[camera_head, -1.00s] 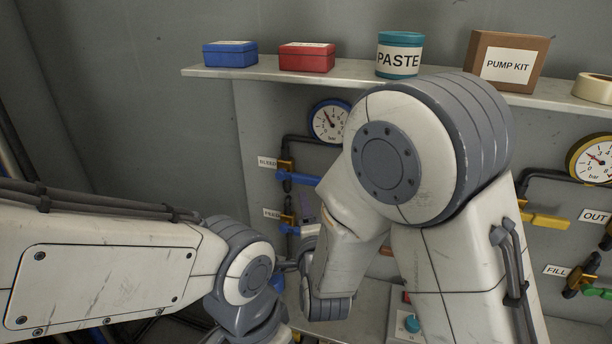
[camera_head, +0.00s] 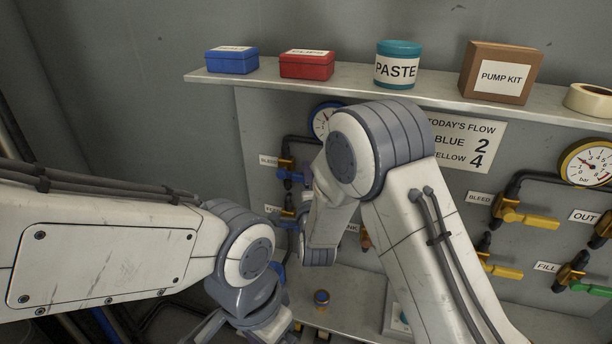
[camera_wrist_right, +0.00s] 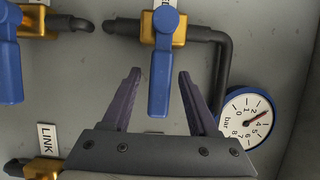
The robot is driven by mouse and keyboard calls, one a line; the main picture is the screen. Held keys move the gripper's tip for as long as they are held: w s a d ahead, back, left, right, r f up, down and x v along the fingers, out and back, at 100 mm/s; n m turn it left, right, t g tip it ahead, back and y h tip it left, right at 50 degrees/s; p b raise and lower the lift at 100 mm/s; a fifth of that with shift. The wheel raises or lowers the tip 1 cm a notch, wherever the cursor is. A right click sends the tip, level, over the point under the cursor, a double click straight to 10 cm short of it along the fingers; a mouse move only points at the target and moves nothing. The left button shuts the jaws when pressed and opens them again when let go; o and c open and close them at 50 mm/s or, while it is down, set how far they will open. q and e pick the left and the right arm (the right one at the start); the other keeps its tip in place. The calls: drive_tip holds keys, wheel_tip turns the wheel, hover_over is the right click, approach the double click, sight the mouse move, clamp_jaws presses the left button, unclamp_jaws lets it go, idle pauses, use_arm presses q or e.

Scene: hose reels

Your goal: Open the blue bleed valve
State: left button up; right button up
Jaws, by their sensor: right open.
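The blue bleed valve (camera_head: 286,174) is on the wall panel below the blue-rimmed gauge, beside a BLEED label, partly hidden by my right arm. In the right wrist view its blue handle (camera_wrist_right: 159,85) lies crosswise to the dark pipe on its brass body. My right gripper (camera_wrist_right: 160,72) is open, its two fingers on either side of the handle with gaps on both sides. In the head view my right wrist is in front of the blue valves.
A second blue valve (camera_wrist_right: 10,55) sits beside the bleed valve in the wrist view. The gauge (camera_wrist_right: 246,118) is close to my right finger there. Yellow valves (camera_head: 525,217) are farther right on the panel. A shelf (camera_head: 350,84) with boxes and a paste jar runs above.

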clamp_jaws()
idle(1.4)
